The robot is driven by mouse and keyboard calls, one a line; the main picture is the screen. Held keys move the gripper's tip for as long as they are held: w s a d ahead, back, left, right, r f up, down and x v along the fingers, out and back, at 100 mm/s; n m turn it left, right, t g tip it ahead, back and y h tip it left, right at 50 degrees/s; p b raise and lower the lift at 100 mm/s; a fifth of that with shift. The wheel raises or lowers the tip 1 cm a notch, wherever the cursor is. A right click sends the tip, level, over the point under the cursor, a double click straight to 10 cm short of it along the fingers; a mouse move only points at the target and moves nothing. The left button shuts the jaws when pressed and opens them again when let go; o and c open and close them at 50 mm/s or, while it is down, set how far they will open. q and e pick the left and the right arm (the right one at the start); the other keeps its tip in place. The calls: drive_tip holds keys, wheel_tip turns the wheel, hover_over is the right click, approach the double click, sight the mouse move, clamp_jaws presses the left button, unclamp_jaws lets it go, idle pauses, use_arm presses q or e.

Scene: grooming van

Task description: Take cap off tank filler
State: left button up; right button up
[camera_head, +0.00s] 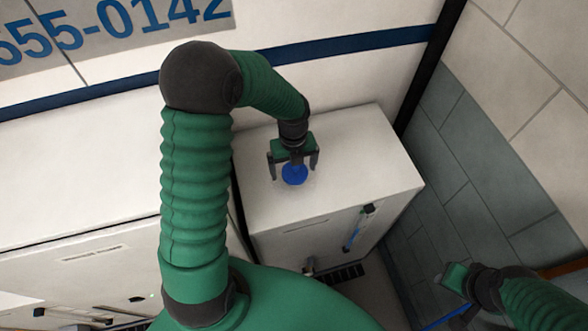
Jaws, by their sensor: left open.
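A round blue cap (294,175) shows on top of a white tank box (375,150). My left gripper (294,171) points down over the cap, open, with one dark finger on each side of it. I cannot tell whether the fingers touch the cap. The filler under the cap is hidden. My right gripper (450,296) is at the lower right, away from the tank, and its fingers are not clear.
The tank's front has a sight tube (358,226) with blue in it and a small tap (309,265). A white cabinet (95,255) stands to the left. A tiled wall (460,165) is at the right, and the van's striped side (330,50) is behind.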

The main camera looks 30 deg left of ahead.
use_arm(q)
drive_tip(key=shift+w+d+f, duration=0.1)
drive_tip(key=shift+w+d, duration=0.05)
drive_tip(key=shift+w, duration=0.2)
drive_tip(key=c, duration=0.6)
drive_tip(key=shift+s, duration=0.15)
drive_tip(key=c, duration=0.8)
